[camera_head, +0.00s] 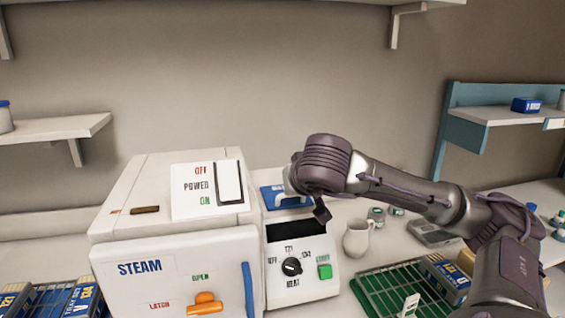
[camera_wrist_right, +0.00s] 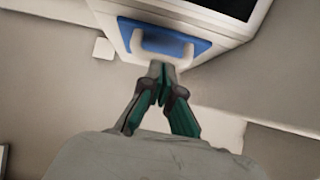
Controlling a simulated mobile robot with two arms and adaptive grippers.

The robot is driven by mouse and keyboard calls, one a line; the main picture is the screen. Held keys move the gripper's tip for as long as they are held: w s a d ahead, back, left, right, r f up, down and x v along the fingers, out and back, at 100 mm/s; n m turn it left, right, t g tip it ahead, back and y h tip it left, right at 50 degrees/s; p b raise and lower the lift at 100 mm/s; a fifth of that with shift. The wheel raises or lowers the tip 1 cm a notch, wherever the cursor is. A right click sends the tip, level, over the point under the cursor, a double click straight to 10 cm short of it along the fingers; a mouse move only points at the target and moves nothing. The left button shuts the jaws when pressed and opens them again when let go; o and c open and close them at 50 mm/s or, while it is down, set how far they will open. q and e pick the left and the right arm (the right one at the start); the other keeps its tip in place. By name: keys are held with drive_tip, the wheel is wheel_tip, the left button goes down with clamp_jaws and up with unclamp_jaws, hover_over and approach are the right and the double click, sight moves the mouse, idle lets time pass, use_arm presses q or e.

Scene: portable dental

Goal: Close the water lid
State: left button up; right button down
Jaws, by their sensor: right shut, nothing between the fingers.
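The blue water lid (camera_head: 272,193) with a white handle sits at the top of the white control unit (camera_head: 318,283), partly hidden by my right wrist. In the right wrist view the blue lid (camera_wrist_right: 205,47) and its pale U-shaped handle (camera_wrist_right: 163,36) are close ahead of the fingers. My right gripper (camera_head: 321,213) is beside the lid. In the right wrist view its green-lined fingers (camera_wrist_right: 161,68) are together and empty, with tips close to the handle's lower edge. I cannot tell whether they touch it or whether the lid is fully down. My left gripper is out of view.
The white steam machine (camera_head: 180,245), with an orange latch (camera_head: 205,305) and blue door handle (camera_head: 248,290), stands left of the unit. A white jug (camera_head: 356,240), small jars (camera_head: 377,216) and a green rack (camera_head: 395,290) are right of it. Shelves (camera_head: 65,127) line the wall.

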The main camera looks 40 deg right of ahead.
drive_tip(key=shift+s+a+r+p, duration=0.1)
drive_tip(key=shift+s+r+p, duration=0.05)
drive_tip(key=shift+r+p, duration=0.4)
drive_tip(key=shift+s+r+p, duration=0.15)
drive_tip(key=shift+r+p, duration=0.15)
drive_tip(key=shift+r, duration=0.4)
use_arm(q)
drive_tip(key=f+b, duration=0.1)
drive_tip(key=b, duration=0.1)
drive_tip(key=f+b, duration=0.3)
drive_tip(key=b, duration=0.2)
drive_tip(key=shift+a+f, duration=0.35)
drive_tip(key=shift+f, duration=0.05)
use_arm(e)
drive_tip(key=s+a+f, duration=0.4)
drive_tip(key=s, duration=0.3)
drive_tip(key=shift+s+a+f, duration=0.15)
drive_tip(key=shift+s, duration=0.2)
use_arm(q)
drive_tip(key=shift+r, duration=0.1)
